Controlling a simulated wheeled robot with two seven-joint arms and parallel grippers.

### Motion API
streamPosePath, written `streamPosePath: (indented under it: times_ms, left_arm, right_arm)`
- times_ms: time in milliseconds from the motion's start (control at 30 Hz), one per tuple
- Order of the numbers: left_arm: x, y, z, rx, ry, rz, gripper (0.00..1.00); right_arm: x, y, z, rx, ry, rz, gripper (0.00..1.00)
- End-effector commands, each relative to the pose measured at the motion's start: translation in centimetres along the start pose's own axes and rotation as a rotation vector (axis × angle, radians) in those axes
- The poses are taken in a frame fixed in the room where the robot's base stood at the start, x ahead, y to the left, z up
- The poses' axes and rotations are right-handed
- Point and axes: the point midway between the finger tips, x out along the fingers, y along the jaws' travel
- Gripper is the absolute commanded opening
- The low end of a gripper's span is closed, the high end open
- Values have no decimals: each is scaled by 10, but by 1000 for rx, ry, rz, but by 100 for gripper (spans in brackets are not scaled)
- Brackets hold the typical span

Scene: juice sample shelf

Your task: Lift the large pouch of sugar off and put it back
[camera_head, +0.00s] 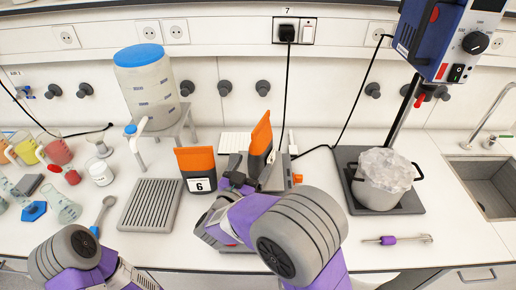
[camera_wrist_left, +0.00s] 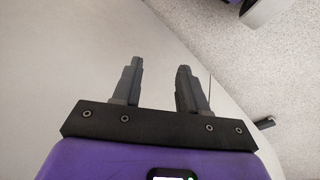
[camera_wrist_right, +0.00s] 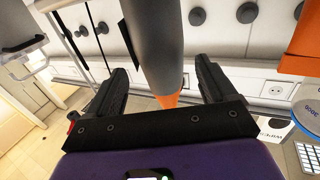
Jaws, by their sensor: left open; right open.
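A dark grey pouch with an orange top (camera_head: 261,137) stands tilted behind my right gripper in the head view, its lower part partly hidden. A second dark pouch with an orange top and a label "6" (camera_head: 197,170) stands upright to its left. I cannot read which is the large sugar pouch. My right gripper (camera_wrist_right: 160,72) is open, with the grey and orange pouch (camera_wrist_right: 155,35) showing edge-on between its fingers; contact is not clear. My left gripper (camera_wrist_left: 158,82) is open and empty by the bench edge.
A grey ribbed rack (camera_head: 151,205) lies left of the pouches. A large blue-lidded container (camera_head: 148,85) stands on a stand behind. A pot (camera_head: 382,185) stands under the blue stirrer (camera_head: 445,40) at right. A purple-handled tool (camera_head: 390,240) lies in front of it.

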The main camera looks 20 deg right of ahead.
Motion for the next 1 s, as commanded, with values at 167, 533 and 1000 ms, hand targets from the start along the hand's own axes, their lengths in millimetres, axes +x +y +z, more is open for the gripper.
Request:
streamPosePath:
  times_ms: [167,533,1000]
  left_arm:
    - [4,-2,0,0,0,0,43]
    - [10,-4,-1,0,1,0,43]
    - [10,-4,-1,0,1,0,43]
  right_arm:
    - [22,-1,-2,1,2,3,84]
    - [60,-4,-5,-1,1,-1,84]
    - [59,-4,-5,-1,0,-1,38]
